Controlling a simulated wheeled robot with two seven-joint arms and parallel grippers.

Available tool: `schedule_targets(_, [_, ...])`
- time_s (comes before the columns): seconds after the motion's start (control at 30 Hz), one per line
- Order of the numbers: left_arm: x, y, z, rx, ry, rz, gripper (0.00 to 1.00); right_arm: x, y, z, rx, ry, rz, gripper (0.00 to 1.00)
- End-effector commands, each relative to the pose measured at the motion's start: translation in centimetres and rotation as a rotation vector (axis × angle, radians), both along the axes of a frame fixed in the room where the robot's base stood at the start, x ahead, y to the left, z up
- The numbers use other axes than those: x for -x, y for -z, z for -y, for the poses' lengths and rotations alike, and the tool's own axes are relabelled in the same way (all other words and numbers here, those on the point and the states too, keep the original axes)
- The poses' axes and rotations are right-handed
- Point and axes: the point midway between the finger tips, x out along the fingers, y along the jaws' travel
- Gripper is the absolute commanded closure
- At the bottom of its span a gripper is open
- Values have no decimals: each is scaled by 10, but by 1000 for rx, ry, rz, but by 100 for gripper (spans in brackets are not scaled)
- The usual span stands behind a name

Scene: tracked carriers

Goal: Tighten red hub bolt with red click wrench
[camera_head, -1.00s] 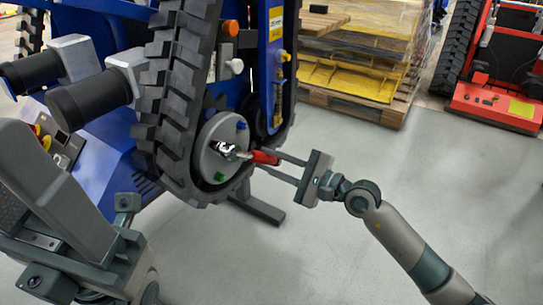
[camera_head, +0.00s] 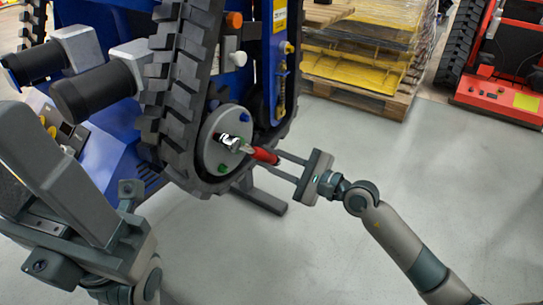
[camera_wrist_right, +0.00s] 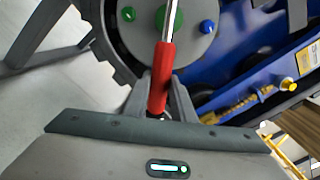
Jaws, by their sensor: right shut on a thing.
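The grey round hub (camera_head: 210,154) sits inside the black track on the blue machine. The red click wrench (camera_head: 265,156) has its chrome head against the hub face, and its handle slants down to the right. My right gripper (camera_head: 279,165) is shut on the red handle, which also shows between its fingers in the right wrist view (camera_wrist_right: 160,88). A green bolt (camera_head: 222,168) and a blue bolt (camera_head: 243,117) show on the hub. I cannot make out a red bolt; the wrench head covers part of the hub.
The black track (camera_head: 178,95) rises close around the hub. A wooden pallet (camera_head: 365,97) with wrapped yellow goods stands behind, and a red machine (camera_head: 497,98) is at far right. The grey floor (camera_head: 440,150) right of my gripper is clear.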

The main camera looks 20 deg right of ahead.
Motion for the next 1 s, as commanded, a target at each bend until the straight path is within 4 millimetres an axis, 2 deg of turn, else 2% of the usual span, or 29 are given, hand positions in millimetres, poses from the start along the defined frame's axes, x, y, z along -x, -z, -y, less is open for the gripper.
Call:
schedule_targets(0.27, [0,-2,0,0,0,0,43,0,-1,-1,-9,0,-3,100])
schedule_targets(0.6, [0,-10,0,0,0,0,43,6,7,-8,-73,0,-53,100])
schedule_targets(1.0, [0,-11,0,0,0,0,43,7,9,-9,-82,0,-61,100])
